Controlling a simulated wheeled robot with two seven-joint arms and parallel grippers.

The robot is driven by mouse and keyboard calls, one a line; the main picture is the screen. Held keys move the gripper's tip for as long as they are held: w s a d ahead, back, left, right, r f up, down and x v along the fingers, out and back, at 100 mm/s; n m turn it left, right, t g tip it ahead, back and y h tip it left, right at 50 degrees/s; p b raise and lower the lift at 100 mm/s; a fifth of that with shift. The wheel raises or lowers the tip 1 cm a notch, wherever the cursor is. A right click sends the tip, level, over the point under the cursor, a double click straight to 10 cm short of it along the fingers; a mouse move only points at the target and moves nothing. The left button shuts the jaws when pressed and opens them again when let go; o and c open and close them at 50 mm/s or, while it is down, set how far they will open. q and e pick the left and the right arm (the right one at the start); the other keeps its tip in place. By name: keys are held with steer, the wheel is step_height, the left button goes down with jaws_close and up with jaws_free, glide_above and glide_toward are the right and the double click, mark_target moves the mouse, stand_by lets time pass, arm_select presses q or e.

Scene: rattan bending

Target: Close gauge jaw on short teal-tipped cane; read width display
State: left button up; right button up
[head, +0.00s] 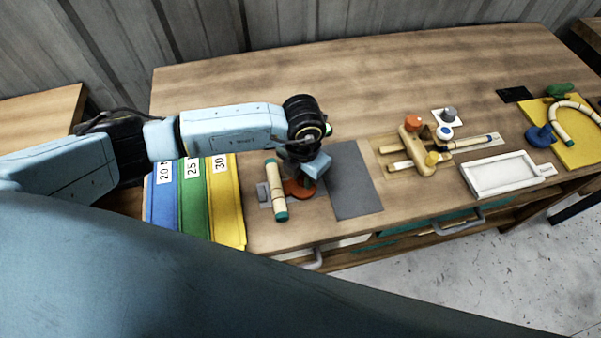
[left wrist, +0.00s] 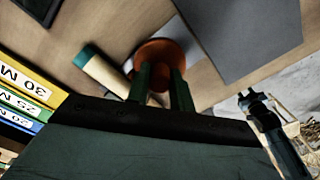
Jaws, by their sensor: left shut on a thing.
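A short cream cane (head: 277,190) with teal tips lies between a small grey block (head: 263,192) and an orange-red round piece (head: 296,190), seemingly the gauge jaw. My left gripper (head: 304,180) is over this orange piece. In the left wrist view its two dark fingers (left wrist: 162,88) are shut on the orange piece (left wrist: 160,55). The cane (left wrist: 104,73) lies close beside it; I cannot tell whether they touch. I see no readable width display. At the right of the left wrist view, what looks like my right gripper (left wrist: 252,98) is small and dark.
Blue, green and yellow strips (head: 228,205) marked 20, 25 and 30 lie left of the cane. A dark grey mat (head: 352,180) is to the right. Beyond are a wooden jig (head: 408,150), a white tray (head: 480,189) and a yellow board (head: 575,150) with a bent cane.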

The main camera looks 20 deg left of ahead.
arm_select(q)
steer(key=shift+w+d+r, duration=0.1)
arm_select(e)
steer(key=shift+s, duration=0.1)
arm_select(q)
steer(key=o, duration=0.8)
arm_select(e)
steer(key=shift+s, duration=0.25)
arm_select(q)
step_height(320, 180, up, 13)
steer(key=shift+r+b, duration=0.2)
steer(key=shift+b, duration=0.1)
arm_select(e)
steer(key=shift+f, duration=0.3)
